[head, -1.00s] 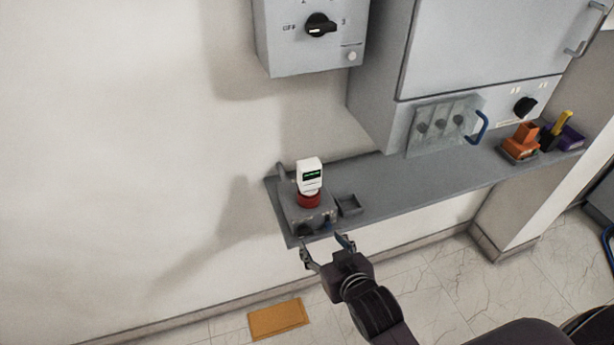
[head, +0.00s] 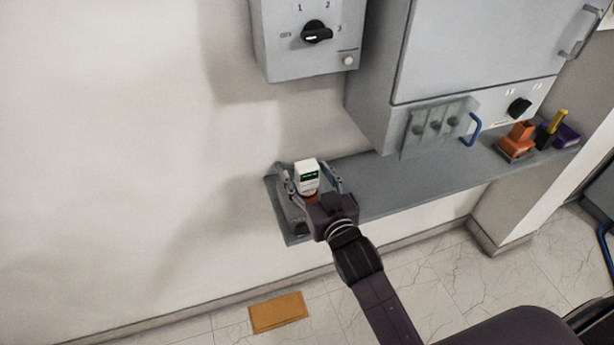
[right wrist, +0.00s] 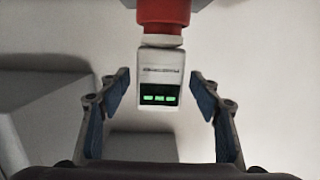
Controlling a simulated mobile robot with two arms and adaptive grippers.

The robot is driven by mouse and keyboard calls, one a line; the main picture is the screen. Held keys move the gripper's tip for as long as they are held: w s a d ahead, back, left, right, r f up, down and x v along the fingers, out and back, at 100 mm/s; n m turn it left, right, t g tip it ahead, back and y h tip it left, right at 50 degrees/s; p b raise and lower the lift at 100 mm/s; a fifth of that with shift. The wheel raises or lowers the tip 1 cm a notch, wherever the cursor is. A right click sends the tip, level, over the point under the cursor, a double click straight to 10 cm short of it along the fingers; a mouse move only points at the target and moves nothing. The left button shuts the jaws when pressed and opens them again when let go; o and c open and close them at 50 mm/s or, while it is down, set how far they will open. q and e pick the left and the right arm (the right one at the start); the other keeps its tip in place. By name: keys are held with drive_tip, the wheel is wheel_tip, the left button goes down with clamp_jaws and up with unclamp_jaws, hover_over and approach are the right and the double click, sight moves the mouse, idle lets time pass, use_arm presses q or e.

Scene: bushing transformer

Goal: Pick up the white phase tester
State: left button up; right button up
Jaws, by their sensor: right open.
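The white phase tester (head: 306,177) stands on a grey block at the left end of the shelf. It has a small dark screen with green marks and a red base ring below its white body. My right gripper (head: 308,178) is open, with one finger on each side of the tester. In the right wrist view the tester (right wrist: 158,80) hangs between the open fingers (right wrist: 160,95), with a visible gap on both sides. The red part (right wrist: 163,12) is at the top of that view. My left gripper is not in view.
The grey shelf (head: 395,182) runs along the wall under a grey cabinet (head: 480,50). A switch box (head: 300,60) hangs above the tester. Orange (head: 517,140) and purple (head: 567,136) items stand at the shelf's right. An orange-brown mat (head: 278,312) lies on the floor.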

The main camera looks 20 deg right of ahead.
drive_tip(key=shift+w, duration=0.5)
drive_tip(key=shift+f, duration=0.1)
drive_tip(key=c, duration=1.4)
drive_tip(key=shift+c, duration=0.2)
